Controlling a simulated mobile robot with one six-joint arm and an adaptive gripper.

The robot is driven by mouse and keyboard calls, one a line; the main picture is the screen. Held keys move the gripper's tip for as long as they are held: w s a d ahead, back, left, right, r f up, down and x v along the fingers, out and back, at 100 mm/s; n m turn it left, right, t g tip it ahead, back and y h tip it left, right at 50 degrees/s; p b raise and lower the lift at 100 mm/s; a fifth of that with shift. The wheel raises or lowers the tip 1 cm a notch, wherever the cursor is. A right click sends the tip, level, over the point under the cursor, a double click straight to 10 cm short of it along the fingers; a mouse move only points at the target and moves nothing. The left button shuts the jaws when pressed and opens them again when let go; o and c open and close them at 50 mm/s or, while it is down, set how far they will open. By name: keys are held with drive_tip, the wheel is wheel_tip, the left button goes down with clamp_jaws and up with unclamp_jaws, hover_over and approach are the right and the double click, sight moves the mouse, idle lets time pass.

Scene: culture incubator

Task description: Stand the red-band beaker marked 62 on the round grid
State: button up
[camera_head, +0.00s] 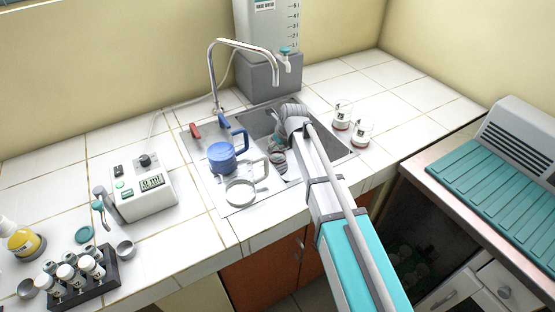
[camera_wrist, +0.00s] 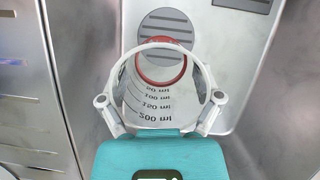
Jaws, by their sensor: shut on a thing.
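My gripper (camera_wrist: 160,100) is shut on a clear beaker (camera_wrist: 150,88) with a red band near its base. I look into its mouth, and ml marks show on its wall. The number 62 cannot be read. A grey round-ended piece with dark slots (camera_wrist: 165,24) lies beyond the beaker, perhaps the round grid. I cannot tell whether the beaker touches it. In the head view my gripper (camera_head: 278,158) is low over the sink, partly hidden by my arm, and the held beaker is hard to make out.
Two red-band beakers (camera_head: 342,115) (camera_head: 361,133) stand on the counter right of the sink (camera_head: 340,155). A blue jug (camera_head: 222,158) and a clear jug (camera_head: 240,190) stand left of my gripper. A faucet (camera_head: 212,75) arches behind. A vial rack (camera_head: 85,290) is front left.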

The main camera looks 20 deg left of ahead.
sight(276, 154)
drive_tip(key=shift+w+a+f+b, duration=0.25)
drive_tip(key=shift+w+f+b, duration=0.05)
drive_tip(key=shift+f, duration=0.15)
drive_tip(key=shift+w+a+f+b, duration=0.25)
drive_tip(key=shift+w+f, duration=0.05)
drive_tip(key=shift+f, duration=0.15)
drive_tip(key=shift+w+a+f+b, duration=0.3)
drive_tip(key=shift+w+f+b, duration=0.1)
drive_tip(key=shift+f+b, duration=0.3)
drive_tip(key=shift+s+f+b, duration=0.1)
drive_tip(key=shift+f+b, duration=1.2)
drive_tip(key=shift+f, duration=0.05)
drive_tip(key=shift+f, duration=0.15)
drive_tip(key=o, duration=1)
drive_tip(key=shift+o, duration=0.2)
drive_tip(key=shift+r, duration=0.2)
drive_tip(key=p+v, duration=1.1)
drive_tip(key=v, duration=0.1)
